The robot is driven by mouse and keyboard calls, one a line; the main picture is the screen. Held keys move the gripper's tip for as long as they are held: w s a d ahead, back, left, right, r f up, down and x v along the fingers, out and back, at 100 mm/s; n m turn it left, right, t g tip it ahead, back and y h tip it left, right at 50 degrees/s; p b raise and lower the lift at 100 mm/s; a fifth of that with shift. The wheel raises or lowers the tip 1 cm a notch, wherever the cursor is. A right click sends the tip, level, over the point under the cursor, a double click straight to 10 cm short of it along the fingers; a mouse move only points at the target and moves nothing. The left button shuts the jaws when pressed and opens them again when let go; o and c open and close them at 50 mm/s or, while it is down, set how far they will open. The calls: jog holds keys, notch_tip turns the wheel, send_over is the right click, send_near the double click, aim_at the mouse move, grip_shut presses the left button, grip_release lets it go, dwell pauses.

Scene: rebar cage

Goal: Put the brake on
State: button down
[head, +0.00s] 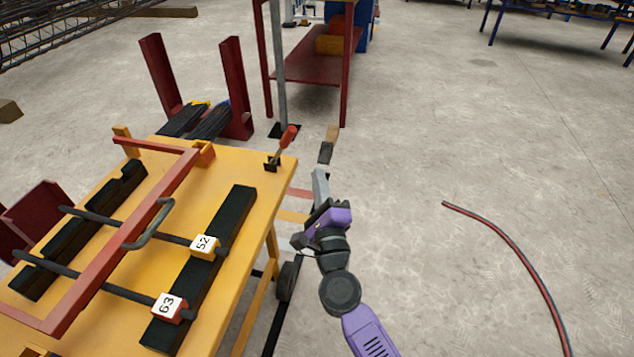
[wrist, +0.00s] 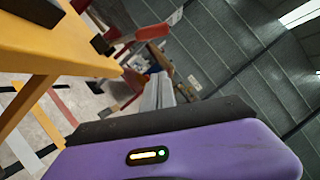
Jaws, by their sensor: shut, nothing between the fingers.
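A lever with a red handle (head: 289,136) stands on a small black base at the far right corner of the yellow table (head: 262,190). The handle leans up and to the right. In the wrist view, the red handle (wrist: 151,32) shows near the top, beyond my fingers and above the table edge. My gripper (head: 320,175) is beside the table's right edge, nearer to me than the lever and apart from it. Its fingers are shut and empty; they also show in the wrist view (wrist: 159,88).
Rebars tagged 52 (head: 204,244) and 63 (head: 169,306) lie across black blocks on the table, under a red frame (head: 95,258). A red shelf (head: 312,68) stands behind. A bent hose-like bar (head: 515,255) lies on the floor to the right; the floor between is free.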

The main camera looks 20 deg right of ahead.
aim_at(282, 147)
jog(key=w+a+r, duration=0.1)
jog(key=w+r, duration=0.2)
jog(key=w, duration=0.4)
jog(key=shift+w+a+b, duration=0.35)
jog(key=shift+r+p, duration=0.25)
jog(key=shift+p, duration=0.1)
